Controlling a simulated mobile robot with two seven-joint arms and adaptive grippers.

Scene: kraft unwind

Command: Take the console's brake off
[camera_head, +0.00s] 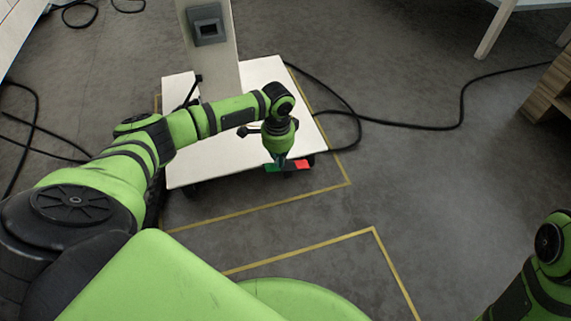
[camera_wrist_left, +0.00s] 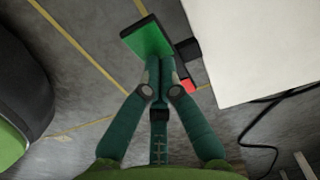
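The console is a white base plate (camera_head: 225,165) with an upright pale column (camera_head: 212,60). At its front edge, near the right corner, a green pedal (camera_head: 272,168) and a smaller red pedal (camera_head: 302,164) sit side by side. In the left wrist view the green pedal (camera_wrist_left: 148,40) is at the fingertips and the red pedal (camera_wrist_left: 187,86) lies to their right. My left gripper (camera_head: 280,160) points down over the green pedal; its fingers (camera_wrist_left: 160,72) are together, with nothing seen between them. I cannot tell whether they touch the pedal. My right gripper is out of view.
Yellow floor lines (camera_head: 260,206) run around the console. A black cable (camera_head: 420,126) crosses the floor to the right, and more cables (camera_head: 30,130) lie at left. A wooden unit (camera_head: 552,90) stands at the right edge. Floor in front is clear.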

